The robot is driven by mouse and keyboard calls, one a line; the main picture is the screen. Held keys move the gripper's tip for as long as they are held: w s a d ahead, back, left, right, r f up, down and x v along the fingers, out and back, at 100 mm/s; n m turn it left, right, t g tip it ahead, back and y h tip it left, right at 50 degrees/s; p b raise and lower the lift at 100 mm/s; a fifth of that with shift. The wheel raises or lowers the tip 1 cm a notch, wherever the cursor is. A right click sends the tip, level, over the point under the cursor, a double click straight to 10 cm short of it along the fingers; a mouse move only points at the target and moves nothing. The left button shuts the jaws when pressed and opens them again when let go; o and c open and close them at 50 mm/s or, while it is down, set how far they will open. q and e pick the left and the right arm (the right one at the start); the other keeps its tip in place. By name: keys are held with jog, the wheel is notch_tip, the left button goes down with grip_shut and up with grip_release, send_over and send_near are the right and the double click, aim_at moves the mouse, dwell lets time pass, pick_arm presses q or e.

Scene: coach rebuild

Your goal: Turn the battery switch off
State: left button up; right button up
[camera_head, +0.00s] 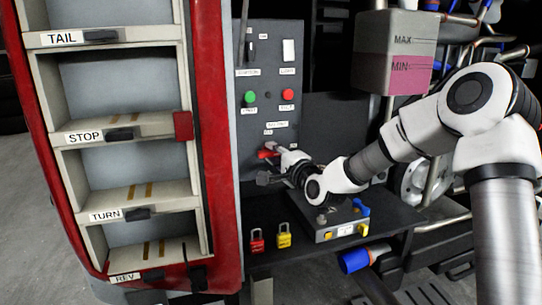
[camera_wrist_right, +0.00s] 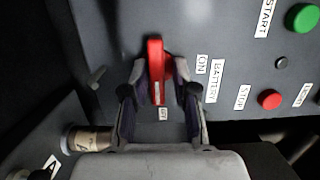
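The battery switch has a red handle (camera_head: 268,152) low on the grey control panel, partly hidden by my right gripper. In the right wrist view the handle (camera_wrist_right: 156,68) is upright in the picture. An ON label (camera_wrist_right: 202,64) lies to its right, beside a BATTERY label (camera_wrist_right: 215,80). An OFF label (camera_wrist_right: 163,114) lies below the handle. My right gripper (camera_head: 272,166) is at the switch. Its fingers (camera_wrist_right: 157,72) stand on both sides of the handle, with a narrow gap visible on each side. My left gripper is not in view.
Green (camera_head: 250,97) and red (camera_head: 288,95) buttons sit above the switch. A shelf below holds a red padlock (camera_head: 257,241), a yellow padlock (camera_head: 284,237) and a grey box (camera_head: 338,226). A red-framed rack (camera_head: 215,130) stands left, a coolant tank (camera_head: 395,50) upper right.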

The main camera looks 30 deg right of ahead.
jog(key=shift+o, duration=0.5)
jog(key=shift+f, duration=0.15)
jog(key=s+a, duration=0.2)
jog(key=s, duration=0.6)
jog(key=shift+s, duration=0.35)
jog(key=shift+a+f, duration=0.1)
